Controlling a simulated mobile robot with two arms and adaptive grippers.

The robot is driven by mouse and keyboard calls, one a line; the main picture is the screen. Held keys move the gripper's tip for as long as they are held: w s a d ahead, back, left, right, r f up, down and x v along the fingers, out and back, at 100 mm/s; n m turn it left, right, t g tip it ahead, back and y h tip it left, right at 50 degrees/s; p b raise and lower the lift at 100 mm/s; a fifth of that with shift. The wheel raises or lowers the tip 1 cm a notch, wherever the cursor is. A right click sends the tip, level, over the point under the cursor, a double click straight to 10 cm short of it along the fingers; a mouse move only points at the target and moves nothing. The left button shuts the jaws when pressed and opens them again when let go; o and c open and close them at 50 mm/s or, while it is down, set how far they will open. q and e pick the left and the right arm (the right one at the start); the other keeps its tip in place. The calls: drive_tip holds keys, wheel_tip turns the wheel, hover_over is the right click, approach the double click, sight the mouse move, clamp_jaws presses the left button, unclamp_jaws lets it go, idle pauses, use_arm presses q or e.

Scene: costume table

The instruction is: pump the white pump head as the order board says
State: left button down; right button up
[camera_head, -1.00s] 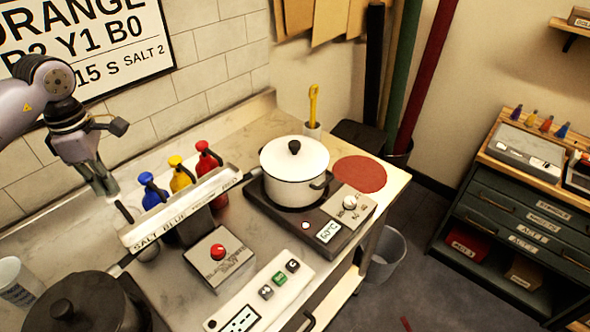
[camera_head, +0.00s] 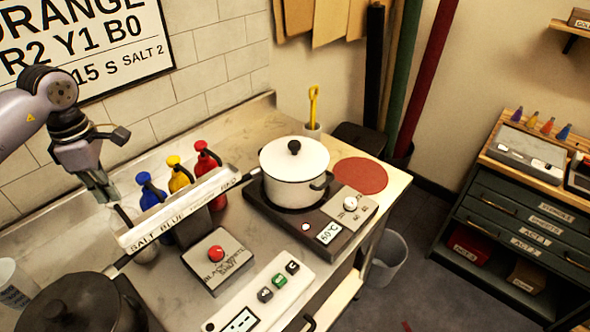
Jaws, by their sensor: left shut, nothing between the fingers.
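The order board (camera_head: 80,45) on the wall is cut off at the top and left; it reads "ORANGE", "R2 Y1 B0", "15 S" and "SALT 2". A row of pump bottles stands behind a white label rail (camera_head: 185,208): red (camera_head: 206,160), yellow (camera_head: 179,177) and blue (camera_head: 151,192). At the rail's left, salt end, a pale white pump (camera_head: 122,214) shows only in part, hidden by the rail and gripper. My left gripper (camera_head: 108,196) is shut and empty, pointing down right at this pump's top; I cannot tell if it touches. My right gripper is not in view.
A white lidded pot (camera_head: 294,175) stands on a hot plate (camera_head: 265,205) reading 60°C. A red-button box (camera_head: 218,262), a button panel (camera_head: 258,297) and a dark lidded pot (camera_head: 75,308) stand in front. A red round mat (camera_head: 360,175) lies at the right.

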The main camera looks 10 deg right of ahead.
use_arm(q)
drive_tip(key=shift+r+p, duration=1.1)
drive_tip(key=shift+r, duration=0.45)
drive_tip(key=shift+f, duration=0.2)
drive_tip(key=shift+f+b, duration=1.15)
drive_tip(key=shift+f, duration=0.4)
drive_tip(key=shift+r, duration=0.1)
drive_tip(key=shift+r+p, duration=1.15)
drive_tip(key=shift+r, duration=0.5)
drive_tip(key=shift+r, duration=0.1)
